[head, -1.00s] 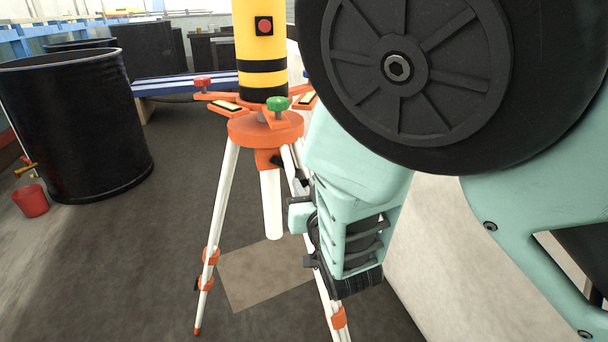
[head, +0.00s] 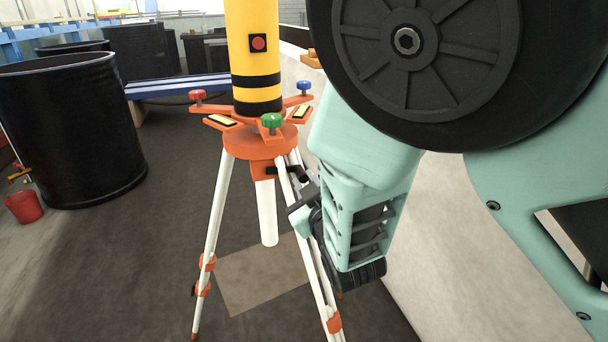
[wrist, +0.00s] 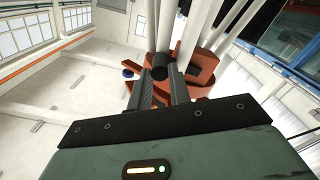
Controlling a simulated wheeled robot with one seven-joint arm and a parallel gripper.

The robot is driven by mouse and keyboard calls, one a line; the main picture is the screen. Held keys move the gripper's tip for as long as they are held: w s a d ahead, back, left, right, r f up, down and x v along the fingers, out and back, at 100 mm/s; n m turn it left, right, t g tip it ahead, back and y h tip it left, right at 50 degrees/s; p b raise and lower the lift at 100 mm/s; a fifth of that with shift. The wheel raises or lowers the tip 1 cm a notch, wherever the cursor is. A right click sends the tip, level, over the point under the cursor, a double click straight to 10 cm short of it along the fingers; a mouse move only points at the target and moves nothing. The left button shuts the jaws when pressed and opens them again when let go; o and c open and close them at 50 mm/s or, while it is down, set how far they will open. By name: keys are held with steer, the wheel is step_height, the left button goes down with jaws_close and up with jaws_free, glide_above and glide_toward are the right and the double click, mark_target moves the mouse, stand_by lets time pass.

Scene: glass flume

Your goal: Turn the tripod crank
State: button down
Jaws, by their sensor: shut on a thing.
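The tripod has an orange head (head: 260,140) on white legs and carries a yellow and black instrument (head: 255,60). My gripper (head: 301,192) is beside the tripod's right side, just below the head, partly hidden by a white leg. In the wrist view the orange head (wrist: 198,68) is beyond my fingers. The black crank grip (wrist: 160,70) is between the fingertips of my gripper (wrist: 161,82), which are shut on it. The rest of the crank is mostly hidden, so its angle is hard to tell.
A white centre tube (head: 267,212) hangs under the head, and the legs spread close to my arm. A large black barrel (head: 70,135) and a red bucket (head: 24,206) stand at the left. A pale wall (head: 440,250) is at the right.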

stand_by(0.4)
steer(key=c, duration=1.3)
jaws_free()
steer(key=p+v, duration=1.1)
steer(key=v, duration=0.6)
steer(key=shift+s, duration=0.25)
steer(key=shift+r, duration=0.15)
